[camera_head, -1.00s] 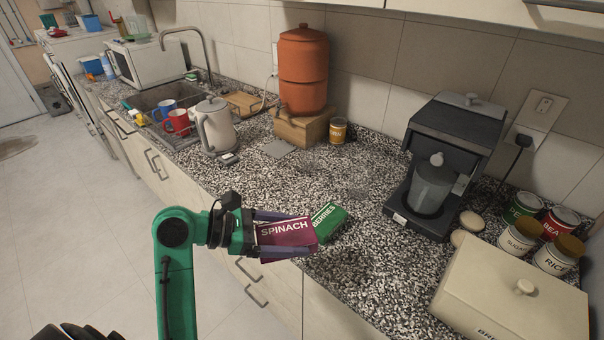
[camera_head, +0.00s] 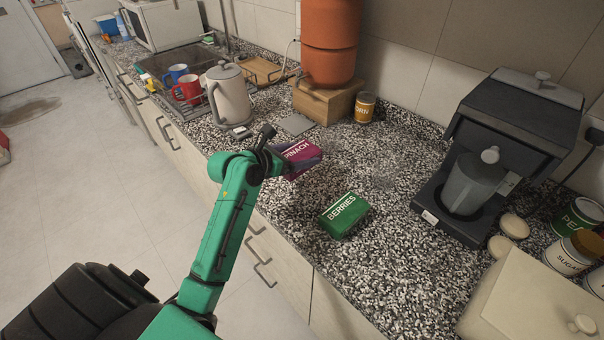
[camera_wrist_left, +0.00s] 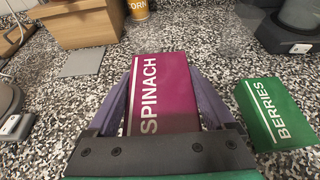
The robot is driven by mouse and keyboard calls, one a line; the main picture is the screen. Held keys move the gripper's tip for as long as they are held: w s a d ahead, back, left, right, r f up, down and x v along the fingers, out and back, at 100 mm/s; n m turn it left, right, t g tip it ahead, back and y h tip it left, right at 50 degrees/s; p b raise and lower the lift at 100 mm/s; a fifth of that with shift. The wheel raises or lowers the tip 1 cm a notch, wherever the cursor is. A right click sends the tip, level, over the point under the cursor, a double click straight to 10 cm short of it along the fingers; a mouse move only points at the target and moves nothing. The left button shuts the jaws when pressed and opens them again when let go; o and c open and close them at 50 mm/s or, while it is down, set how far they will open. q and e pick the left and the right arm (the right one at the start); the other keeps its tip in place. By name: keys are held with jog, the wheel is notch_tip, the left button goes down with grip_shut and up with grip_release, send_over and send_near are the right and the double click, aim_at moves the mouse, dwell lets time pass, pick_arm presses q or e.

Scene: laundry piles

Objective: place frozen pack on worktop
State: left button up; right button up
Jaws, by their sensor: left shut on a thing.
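A magenta frozen pack labelled SPINACH (camera_head: 302,152) is between the fingers of my left gripper (camera_head: 290,160), over the speckled worktop (camera_head: 390,285). The left wrist view shows the spinach pack (camera_wrist_left: 163,95) with a finger along each side, so the gripper is shut on it. I cannot tell whether the pack touches the worktop. A green frozen pack labelled BERRIES (camera_head: 345,214) lies on the worktop to the right of the gripper; it also shows in the left wrist view (camera_wrist_left: 272,115). My right gripper is not in view.
A kettle (camera_head: 229,95) and a sink with mugs (camera_head: 187,90) are to the left. A wooden box (camera_head: 325,102) under a terracotta urn (camera_head: 330,40) and a corn can (camera_head: 364,107) stand behind. A coffee machine (camera_head: 515,150) and a bread box (camera_head: 530,305) are at right.

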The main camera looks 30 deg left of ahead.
aim_at(298, 182)
pick_arm(q)
notch_tip(298, 182, down, 7)
jog(key=shift+r, duration=0.15)
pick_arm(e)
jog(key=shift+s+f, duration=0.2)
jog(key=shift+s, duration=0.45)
pick_arm(q)
jog(key=o, duration=1.4)
jog(key=shift+s, duration=0.1)
jog(key=shift+o, duration=0.2)
jog(key=shift+s+a+r, duration=0.2)
jog(key=shift+s, duration=0.2)
jog(key=b+v, duration=0.1)
jog(key=v, duration=1)
jog(key=shift+s, duration=0.15)
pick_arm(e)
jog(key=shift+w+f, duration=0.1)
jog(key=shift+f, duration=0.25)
